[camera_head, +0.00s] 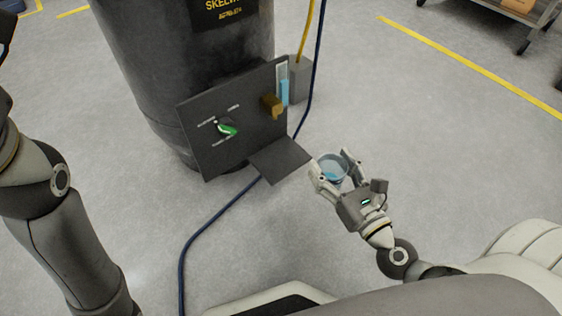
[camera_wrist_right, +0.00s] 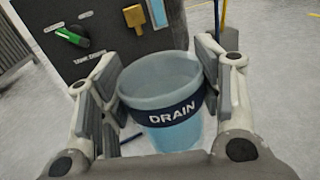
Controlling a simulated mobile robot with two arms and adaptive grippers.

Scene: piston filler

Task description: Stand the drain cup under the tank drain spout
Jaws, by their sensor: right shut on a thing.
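The drain cup (camera_wrist_right: 165,115) is a clear, bluish cup with a dark band marked DRAIN. It stands between the fingers of my right gripper (camera_head: 335,166), which is shut on it. The cup (camera_head: 333,170) is upright or nearly so, to the right of a small dark shelf (camera_head: 279,158) at the foot of the tank's panel. A brass spout (camera_head: 271,105) sticks out of the panel above the shelf and also shows in the right wrist view (camera_wrist_right: 134,17). My left arm shows at the left; its gripper cannot be made out.
The dark tank (camera_head: 185,60) stands behind the panel (camera_head: 215,140), which has a green-handled valve (camera_head: 227,129) and a blue sight gauge (camera_head: 284,88). A blue hose (camera_head: 215,220) runs across the floor. A cart (camera_head: 505,18) is at the far right.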

